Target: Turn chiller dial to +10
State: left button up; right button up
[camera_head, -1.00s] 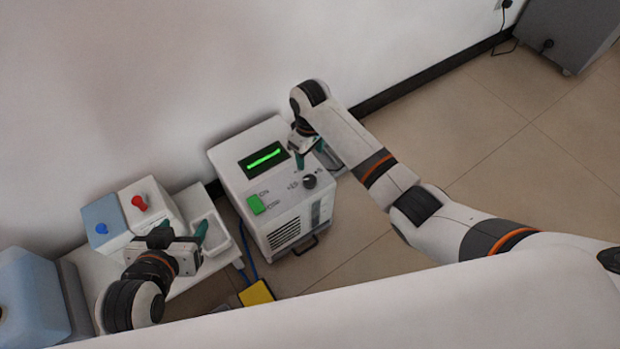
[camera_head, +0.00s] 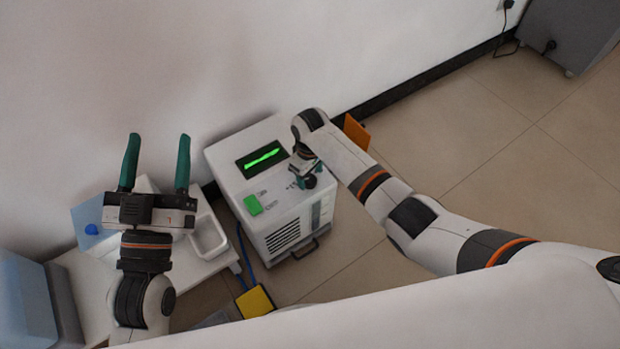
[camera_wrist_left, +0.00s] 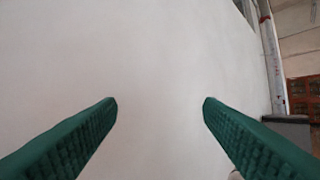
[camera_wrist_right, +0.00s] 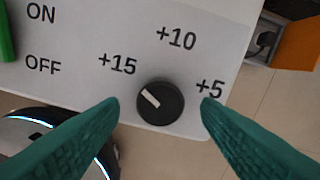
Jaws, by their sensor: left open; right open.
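The chiller (camera_head: 232,182) is a white box with a green-lit display (camera_head: 262,158) and a green ON/OFF switch (camera_head: 253,205). Its black round dial (camera_wrist_right: 162,104) shows in the right wrist view, with a white mark pointing up-left toward the +15 label (camera_wrist_right: 117,63). The +10 label (camera_wrist_right: 176,38) is above the dial and +5 (camera_wrist_right: 210,88) is to its right. My right gripper (camera_wrist_right: 161,101) is open, one finger each side of the dial with visible gaps; contact is not shown. My left gripper (camera_head: 158,140) is open and empty, fingers toward the wall.
A white side table (camera_head: 88,283) at the left carries a blue container (camera_head: 22,300) and a white tray (camera_head: 208,237). A yellow block (camera_head: 255,301) lies on the floor by the chiller.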

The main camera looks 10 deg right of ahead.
pick_arm(q)
jog(key=shift+s+r+t+h+b, duration=0.15)
jog(key=shift+s+r+t, duration=0.25)
jog(key=shift+r+t, duration=0.3)
jog(key=shift+s+r+t+h+b, duration=0.15)
jog(key=shift+s+r+t, duration=0.25)
jog(key=shift+r+t, duration=0.3)
pick_arm(e)
jog(key=shift+f, duration=0.9)
jog(key=shift+c, duration=0.4)
jog(key=c, duration=0.9)
